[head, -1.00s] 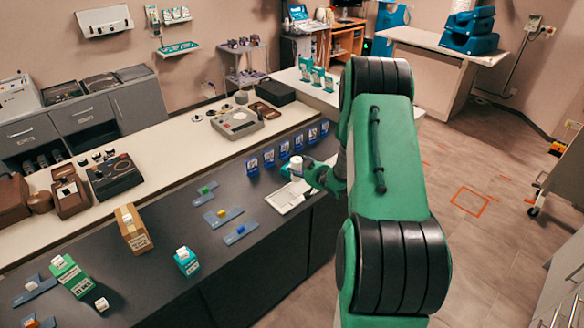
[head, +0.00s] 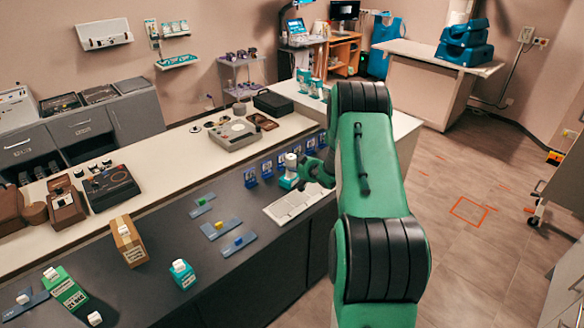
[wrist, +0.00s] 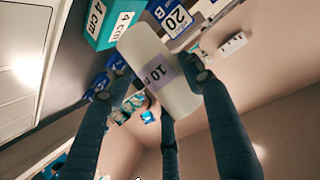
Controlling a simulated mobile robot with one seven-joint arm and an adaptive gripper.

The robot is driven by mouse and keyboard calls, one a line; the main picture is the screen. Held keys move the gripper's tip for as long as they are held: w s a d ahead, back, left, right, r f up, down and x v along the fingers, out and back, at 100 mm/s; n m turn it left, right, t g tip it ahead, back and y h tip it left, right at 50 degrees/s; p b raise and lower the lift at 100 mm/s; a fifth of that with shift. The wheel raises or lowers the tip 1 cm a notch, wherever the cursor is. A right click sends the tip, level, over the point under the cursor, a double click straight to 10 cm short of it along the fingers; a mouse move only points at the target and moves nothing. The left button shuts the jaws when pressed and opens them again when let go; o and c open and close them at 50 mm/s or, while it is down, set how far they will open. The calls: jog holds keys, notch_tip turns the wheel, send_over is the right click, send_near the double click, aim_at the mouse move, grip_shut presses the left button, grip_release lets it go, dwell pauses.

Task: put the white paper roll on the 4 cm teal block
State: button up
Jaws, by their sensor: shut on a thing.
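The white paper roll (wrist: 160,75), with a pale purple band printed "10", is held between the fingers of my gripper (wrist: 160,82) in the wrist view. In the head view the roll (head: 291,160) is at the tip of my gripper (head: 308,170). The teal block (wrist: 105,20), marked "4 cm", is just beyond the roll's end in the wrist view. In the head view the teal block (head: 288,181) shows directly below the roll, on the dark counter. I cannot tell whether roll and block touch.
A white keyboard (head: 292,205) lies in front of the teal block. Blue numbered stands (head: 266,169) form a row behind it. Slate-blue plates (head: 221,228) lie between.

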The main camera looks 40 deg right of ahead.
jog(key=w+d, duration=0.1)
jog(key=w, duration=0.1)
jog(key=w+d, duration=0.1)
jog(key=w, duration=0.1)
jog(key=shift+d+f, duration=0.2)
jog(key=shift+d, duration=0.15)
jog(key=shift+b, duration=0.3)
jog(key=shift+f+b, duration=0.5)
jog(key=shift+f, duration=1.25)
jog(key=shift+f, duration=0.15)
jog(key=o, duration=1.3)
jog(key=shift+o, duration=0.2)
jog(key=shift+r, duration=0.2)
jog(key=p+v, duration=0.2)
jog(key=v, duration=1)
